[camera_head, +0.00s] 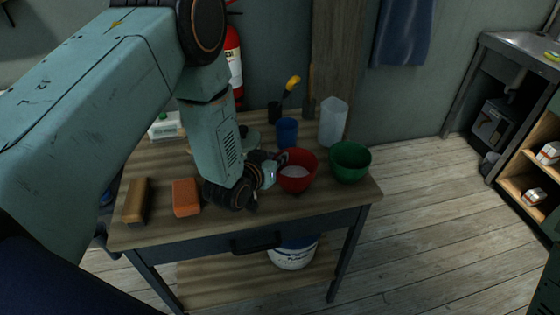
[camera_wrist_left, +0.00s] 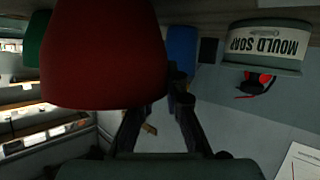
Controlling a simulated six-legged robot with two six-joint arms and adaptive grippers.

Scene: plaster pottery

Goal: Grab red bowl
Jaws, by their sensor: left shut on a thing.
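The red bowl (camera_head: 299,182) is at the right part of the wooden table, upright, with pale white contents. My left gripper (camera_head: 279,159) reaches it from the left and is shut on the left side of its rim. In the left wrist view, which is upside down, the red bowl (camera_wrist_left: 105,55) fills the upper left. The fingers of my left gripper (camera_wrist_left: 170,85) meet at its edge. I cannot tell whether the bowl's base touches the table. My right gripper is not in view.
A green bowl (camera_head: 350,166) stands close to the right of the red one. A blue cup (camera_head: 287,132) and a translucent jug (camera_head: 333,122) stand behind. An orange sponge (camera_head: 185,197) and a brown block (camera_head: 136,200) lie left. A mould soap tub (camera_wrist_left: 262,45) shows in the wrist view.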

